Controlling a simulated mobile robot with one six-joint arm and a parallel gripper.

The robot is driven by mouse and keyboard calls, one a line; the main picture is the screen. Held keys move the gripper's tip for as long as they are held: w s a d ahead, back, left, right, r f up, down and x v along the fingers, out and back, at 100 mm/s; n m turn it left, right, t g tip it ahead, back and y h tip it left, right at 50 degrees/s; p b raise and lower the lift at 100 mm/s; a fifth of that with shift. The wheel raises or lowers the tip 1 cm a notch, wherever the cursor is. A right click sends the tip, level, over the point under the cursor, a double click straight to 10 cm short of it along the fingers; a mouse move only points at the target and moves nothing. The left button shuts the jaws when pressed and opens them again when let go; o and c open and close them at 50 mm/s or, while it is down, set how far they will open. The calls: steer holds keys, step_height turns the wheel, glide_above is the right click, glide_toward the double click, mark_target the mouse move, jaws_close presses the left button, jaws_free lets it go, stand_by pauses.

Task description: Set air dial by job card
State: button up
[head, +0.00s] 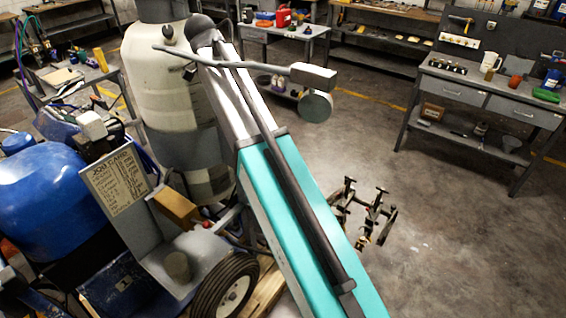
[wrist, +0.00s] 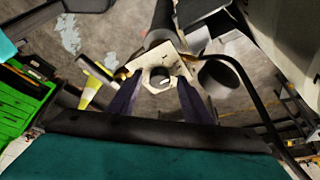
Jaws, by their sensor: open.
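The job card (head: 117,182) is propped upright on the grey tray of the line striper. Its heading reads "JOB CARD"; the lines below are too small to read. I cannot pick out the air dial for certain in either view. In the wrist view my gripper (wrist: 158,88) is open, its two dark fingers apart. Beyond them is a cream plate (wrist: 181,67) with a round dark-rimmed part (wrist: 159,77) in its middle, seen between the fingers. I cannot tell whether they touch it.
The striper has a blue tank (head: 45,205), a cream tank (head: 165,85) and a black wheel (head: 226,288). A grey workbench (head: 490,90) with tools is at the right.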

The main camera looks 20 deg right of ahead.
steer(key=shift+s+f+n+t+b, duration=0.15)
steer(key=shift+n+b, duration=0.2)
steer(key=shift+b, duration=0.4)
steer(key=shift+w+n+t+b, duration=0.15)
steer(key=shift+n+b, duration=0.2)
steer(key=shift+b, duration=0.35)
